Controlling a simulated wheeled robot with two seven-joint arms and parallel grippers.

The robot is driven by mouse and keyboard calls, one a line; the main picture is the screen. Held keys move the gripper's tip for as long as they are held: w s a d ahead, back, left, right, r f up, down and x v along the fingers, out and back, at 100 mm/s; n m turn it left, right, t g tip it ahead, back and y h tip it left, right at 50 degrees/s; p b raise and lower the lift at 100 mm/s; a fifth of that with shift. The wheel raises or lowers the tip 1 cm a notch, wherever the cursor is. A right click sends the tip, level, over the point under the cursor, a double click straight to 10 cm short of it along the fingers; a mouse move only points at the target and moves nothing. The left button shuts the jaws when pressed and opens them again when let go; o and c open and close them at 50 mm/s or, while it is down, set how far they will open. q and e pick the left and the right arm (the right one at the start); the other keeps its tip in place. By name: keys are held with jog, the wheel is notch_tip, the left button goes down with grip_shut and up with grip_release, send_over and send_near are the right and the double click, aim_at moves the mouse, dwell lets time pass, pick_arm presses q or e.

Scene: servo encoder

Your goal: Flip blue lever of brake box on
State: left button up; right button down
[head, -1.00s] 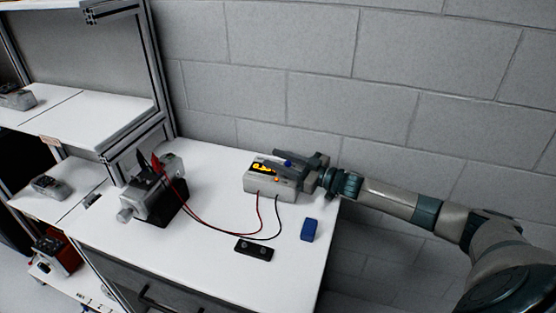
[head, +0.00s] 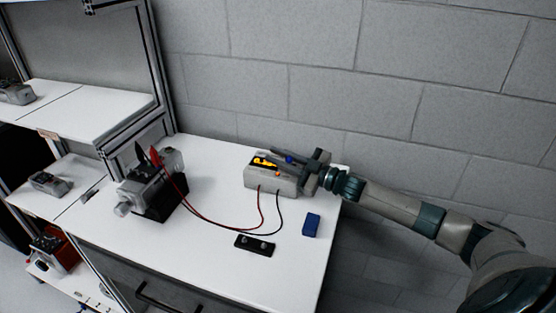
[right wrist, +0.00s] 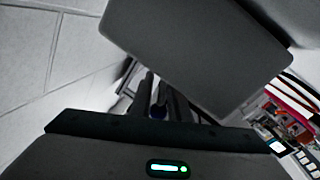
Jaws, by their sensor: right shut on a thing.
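The brake box (head: 257,178) is a grey box with a yellow display and an orange light, near the back right of the white table. Its blue lever (head: 289,159) shows as a small blue knob on top, between the fingers of my right gripper (head: 287,158). The gripper reaches in from the right above the box and is shut on the blue lever. In the right wrist view the fingers (right wrist: 157,97) are close together, with a dark blue spot (right wrist: 158,112) between them; a large grey panel hides much of the rest. My left gripper is not in view.
A grey motor (head: 150,185) with red and black clips stands on a black block at the left. Red and black wires run from it to the box. A blue block (head: 311,225) and a black connector strip (head: 254,245) lie in front. The wall is close behind.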

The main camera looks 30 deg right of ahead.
jog(key=c, duration=1.7)
grip_release()
jog(key=shift+o, duration=0.2)
jog(key=shift+s, duration=0.1)
